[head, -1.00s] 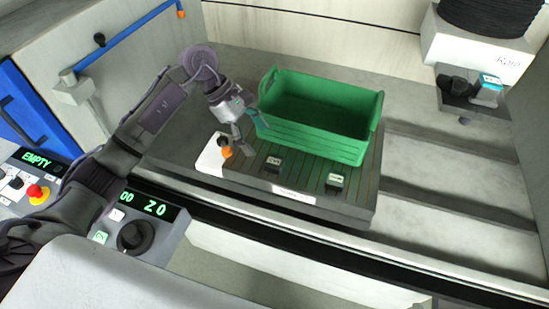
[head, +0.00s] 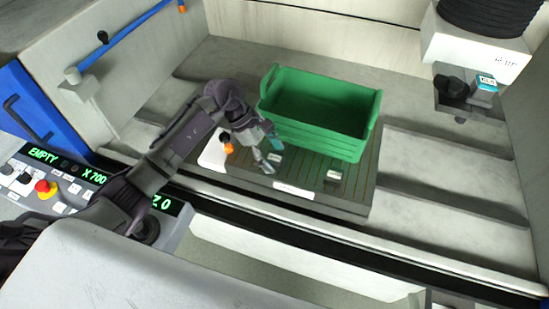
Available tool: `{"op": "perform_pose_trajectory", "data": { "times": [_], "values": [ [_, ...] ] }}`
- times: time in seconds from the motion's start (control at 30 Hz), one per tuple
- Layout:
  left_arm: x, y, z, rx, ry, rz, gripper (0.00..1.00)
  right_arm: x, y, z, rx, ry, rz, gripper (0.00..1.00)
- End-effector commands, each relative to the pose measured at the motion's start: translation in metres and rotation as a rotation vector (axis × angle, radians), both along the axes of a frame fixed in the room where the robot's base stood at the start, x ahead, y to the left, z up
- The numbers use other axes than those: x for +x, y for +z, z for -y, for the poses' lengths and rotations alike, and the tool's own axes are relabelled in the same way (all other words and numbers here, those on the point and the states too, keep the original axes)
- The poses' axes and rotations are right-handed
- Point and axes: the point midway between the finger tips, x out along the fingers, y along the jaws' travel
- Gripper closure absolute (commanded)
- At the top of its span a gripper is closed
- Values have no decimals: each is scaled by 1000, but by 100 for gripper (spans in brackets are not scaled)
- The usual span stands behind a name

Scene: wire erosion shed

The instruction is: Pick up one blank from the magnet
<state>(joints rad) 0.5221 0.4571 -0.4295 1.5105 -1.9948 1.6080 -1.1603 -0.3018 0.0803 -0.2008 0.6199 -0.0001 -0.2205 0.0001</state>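The magnet (head: 309,163) is a dark plate with brown stripes, lying on the machine bed. Two small dark blanks with pale labelled tops stand on it. The left blank (head: 276,157) is close to my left gripper and the right blank (head: 334,176) stands apart toward the right. My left gripper (head: 273,156) is open over the magnet's left part. One finger with a teal tip is on the far side of the left blank and a grey finger is on the near side. Whether either finger touches it I cannot tell. My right gripper is not in view.
A green crate (head: 345,142) stands right behind the blanks. An orange-and-black knob (head: 227,145) is at the magnet's left end. A dark holder with a teal labelled block (head: 484,84) hangs at upper right. The control panel (head: 68,183) reads EMPTY, X 700, Z 0.

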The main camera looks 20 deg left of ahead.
Motion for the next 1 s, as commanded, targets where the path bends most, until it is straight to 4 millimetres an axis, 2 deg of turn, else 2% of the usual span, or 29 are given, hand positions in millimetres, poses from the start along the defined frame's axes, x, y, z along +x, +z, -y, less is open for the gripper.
{"op": "perform_pose_trajectory", "data": {
  "times": [0.03, 0.3, 0.4, 0.77, 0.87, 1.0],
  "values": [
    [0, 0, 0, 0, 0, 0, 43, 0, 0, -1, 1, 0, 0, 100],
    [0, 0, 0, 0, 0, 0, 88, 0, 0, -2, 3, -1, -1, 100],
    [0, 1, 0, 0, 0, 0, 100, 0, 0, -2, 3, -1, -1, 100],
    [1, 6, 0, 0, 0, 4, 100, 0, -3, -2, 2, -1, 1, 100],
    [2, 14, -1, 0, 0, 7, 100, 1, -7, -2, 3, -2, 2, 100],
    [2, 37, -1, 2, -2, 11, 100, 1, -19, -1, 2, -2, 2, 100]
  ]
}}
